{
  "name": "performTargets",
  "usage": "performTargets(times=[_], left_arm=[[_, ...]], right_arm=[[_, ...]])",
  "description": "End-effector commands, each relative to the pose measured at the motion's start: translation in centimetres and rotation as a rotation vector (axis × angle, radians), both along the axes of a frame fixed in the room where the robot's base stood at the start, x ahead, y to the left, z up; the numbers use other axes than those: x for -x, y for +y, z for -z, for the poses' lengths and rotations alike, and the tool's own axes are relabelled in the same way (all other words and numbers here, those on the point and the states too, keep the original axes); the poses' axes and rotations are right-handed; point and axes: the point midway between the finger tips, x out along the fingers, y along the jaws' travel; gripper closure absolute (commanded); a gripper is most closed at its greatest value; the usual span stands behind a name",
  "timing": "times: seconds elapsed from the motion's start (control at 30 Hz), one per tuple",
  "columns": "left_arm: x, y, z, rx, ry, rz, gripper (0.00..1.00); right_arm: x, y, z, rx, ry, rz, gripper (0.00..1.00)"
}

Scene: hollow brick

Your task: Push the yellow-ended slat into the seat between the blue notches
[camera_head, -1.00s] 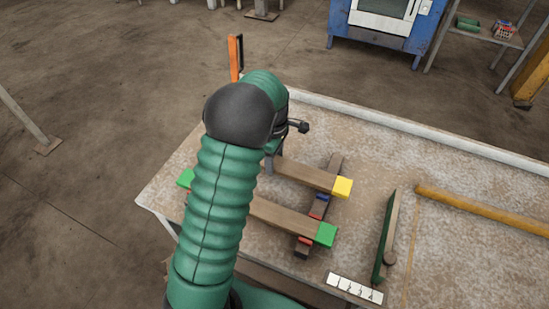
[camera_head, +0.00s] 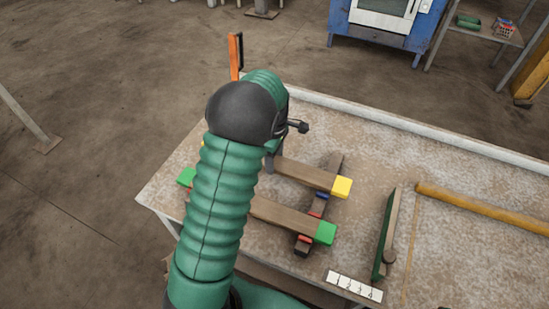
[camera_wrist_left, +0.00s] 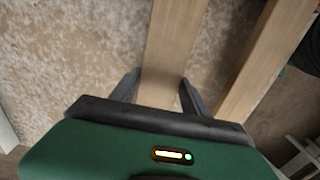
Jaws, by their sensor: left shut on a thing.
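The yellow-ended slat (camera_head: 305,174) lies across a dark crossbar (camera_head: 334,164), its yellow end (camera_head: 342,187) past the bar at the right. A blue notch mark (camera_head: 322,195) shows on the bar beside the slat's near edge; the other blue mark is not clearly visible. I cannot tell whether the slat is down in the seat. My left gripper (camera_wrist_left: 160,90) is shut on the slat (camera_wrist_left: 175,45), a finger on each side; the arm mostly hides it in the head view. The right gripper is not in view.
A green-ended slat (camera_head: 285,217) lies parallel and nearer, by red marks (camera_head: 304,239). A green-edged board (camera_head: 385,236), a yellow bar (camera_head: 480,207) and a numbered white strip (camera_head: 354,286) are to the right. The table top (camera_head: 365,170) is bare beyond the yellow end.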

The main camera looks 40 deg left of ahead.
Motion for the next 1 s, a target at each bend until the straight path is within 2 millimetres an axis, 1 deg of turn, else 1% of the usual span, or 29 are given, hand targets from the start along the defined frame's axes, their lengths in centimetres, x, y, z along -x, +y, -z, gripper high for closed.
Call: performTargets(times=[0.87,0.9,1.0], left_arm=[[0.0,0.0,1.6,0.000,0.000,0.000,1.00],[0.0,0.0,1.5,0.000,0.000,0.000,0.42],[0.0,0.0,1.5,0.000,0.000,0.000,0.29]], right_arm=[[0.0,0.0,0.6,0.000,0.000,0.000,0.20],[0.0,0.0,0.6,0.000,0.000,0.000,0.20],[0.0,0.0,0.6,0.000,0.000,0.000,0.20]])
